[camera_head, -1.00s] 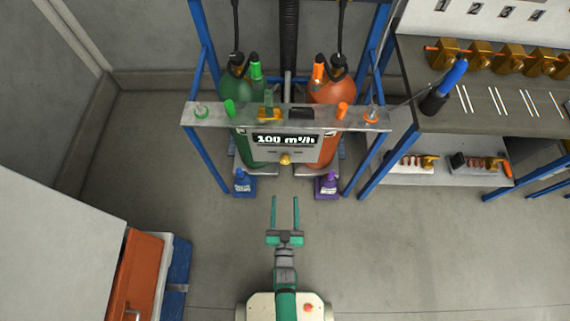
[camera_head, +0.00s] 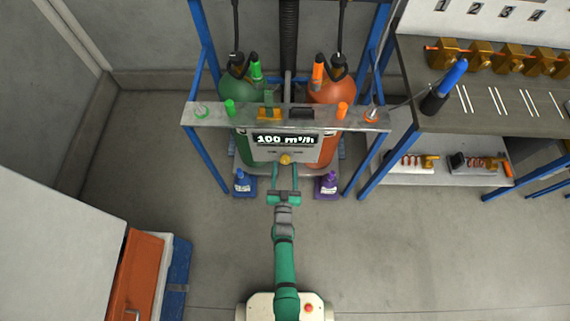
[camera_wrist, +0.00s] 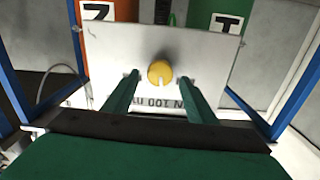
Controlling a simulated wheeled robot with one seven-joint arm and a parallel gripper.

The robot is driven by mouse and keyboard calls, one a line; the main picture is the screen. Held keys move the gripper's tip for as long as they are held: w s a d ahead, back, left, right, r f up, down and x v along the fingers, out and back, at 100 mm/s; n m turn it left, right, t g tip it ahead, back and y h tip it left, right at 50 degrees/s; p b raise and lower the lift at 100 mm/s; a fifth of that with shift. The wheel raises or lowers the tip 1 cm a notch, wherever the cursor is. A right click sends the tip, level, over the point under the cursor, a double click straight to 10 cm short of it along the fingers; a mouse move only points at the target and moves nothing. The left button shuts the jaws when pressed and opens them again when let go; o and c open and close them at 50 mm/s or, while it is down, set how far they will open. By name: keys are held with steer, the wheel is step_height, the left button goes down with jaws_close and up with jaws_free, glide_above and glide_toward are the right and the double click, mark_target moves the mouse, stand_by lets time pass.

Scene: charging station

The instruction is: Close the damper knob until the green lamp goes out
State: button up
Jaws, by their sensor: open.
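The yellow damper knob (camera_head: 285,159) sits on the front of a grey panel (camera_head: 262,152), below a display reading 100 m³/h. It also shows in the wrist view (camera_wrist: 160,73). My gripper (camera_head: 285,173) is open and empty, pointing at the panel. In the wrist view its two green fingers are on either side of the knob, with a gap on each side. I cannot tell whether the fingertips reach past the knob's face. A small green fitting, possibly the lamp (camera_head: 202,112), is at the shelf's left end; I cannot tell if it is lit.
A green cylinder (camera_head: 240,145) and an orange cylinder (camera_head: 328,148) stand behind the panel in a blue frame. A workbench (camera_head: 440,118) is at right. The floor in front is clear.

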steer(key=shift+w+d, duration=0.1)
steer(key=shift+w, duration=0.95)
steer(key=c, duration=1.1)
steer(key=shift+o, duration=0.2)
steer(key=shift+n, duration=1.5)
steer(key=o, duration=1.1)
steer(key=shift+c, duration=0.2)
steer(key=shift+s, duration=0.1)
steer(key=s, duration=1)
steer(key=shift+s+a, duration=0.3)
